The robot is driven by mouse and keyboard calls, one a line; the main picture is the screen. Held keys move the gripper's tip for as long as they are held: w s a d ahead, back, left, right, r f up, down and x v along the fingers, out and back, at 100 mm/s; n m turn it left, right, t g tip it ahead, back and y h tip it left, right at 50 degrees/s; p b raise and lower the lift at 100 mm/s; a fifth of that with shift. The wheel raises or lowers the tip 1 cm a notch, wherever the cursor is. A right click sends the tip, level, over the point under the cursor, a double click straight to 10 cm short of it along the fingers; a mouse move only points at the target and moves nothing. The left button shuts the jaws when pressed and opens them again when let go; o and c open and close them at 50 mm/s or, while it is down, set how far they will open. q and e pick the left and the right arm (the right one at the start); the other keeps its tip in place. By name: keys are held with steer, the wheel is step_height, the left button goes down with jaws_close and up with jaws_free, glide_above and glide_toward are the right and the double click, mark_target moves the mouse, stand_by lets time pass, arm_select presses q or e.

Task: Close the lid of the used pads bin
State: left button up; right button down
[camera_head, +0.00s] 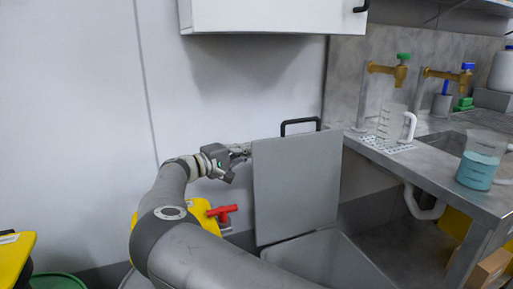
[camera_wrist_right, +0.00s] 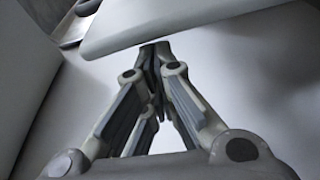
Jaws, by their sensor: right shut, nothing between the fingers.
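The used pads bin (camera_head: 335,258) is a grey box on the floor at the lower middle of the head view. Its grey lid (camera_head: 297,185) stands upright, open, with a black handle (camera_head: 301,121) on its top edge. My right gripper (camera_head: 243,150) is shut and empty at the lid's upper left edge, partly behind it. Whether it touches the lid I cannot tell. In the right wrist view the shut fingertips (camera_wrist_right: 154,50) lie just under the edge of a pale panel (camera_wrist_right: 190,22), probably the lid. My left gripper is not in view.
A steel sink counter (camera_head: 440,165) with brass taps, a beaker of blue liquid (camera_head: 481,160) and a clear jug stands at the right. A white wall cabinet (camera_head: 275,16) hangs above. A yellow container with a red valve (camera_head: 222,212) is behind my arm.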

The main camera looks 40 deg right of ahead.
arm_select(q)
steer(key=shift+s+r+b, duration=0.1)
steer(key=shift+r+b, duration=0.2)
arm_select(e)
steer(key=d, duration=0.8)
steer(key=shift+s+d, duration=0.15)
steer(key=shift+d, duration=0.25)
